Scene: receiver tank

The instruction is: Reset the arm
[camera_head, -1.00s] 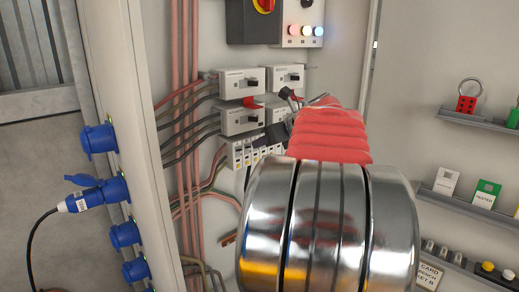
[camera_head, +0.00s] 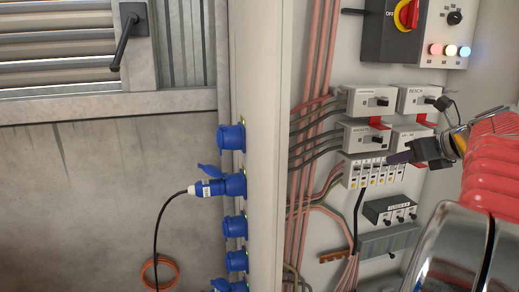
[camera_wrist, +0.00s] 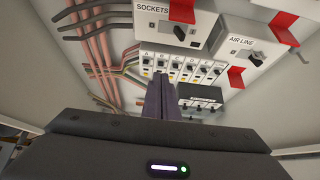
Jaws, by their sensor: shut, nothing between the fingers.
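My gripper (camera_head: 398,158) is at the right of the head view, in front of the open electrical cabinet. Its dark fingers point left toward the row of small breakers (camera_head: 372,172). In the wrist view my gripper (camera_wrist: 158,80) has its two fingers together, with nothing between them. The fingertips overlap the lower edge of the breaker row (camera_wrist: 183,67) there; I cannot tell whether they touch it. My arm with its red ribbed sleeve and shiny metal link fills the lower right of the head view.
Grey switch units (camera_head: 370,100) with red tabs sit above the breakers. A red-yellow rotary switch (camera_head: 406,14) and lit lamps (camera_head: 450,50) are higher up. Blue sockets (camera_head: 231,137) line the cabinet's left side, one with a plugged black cable (camera_head: 157,235). A lever handle (camera_head: 127,35) is upper left.

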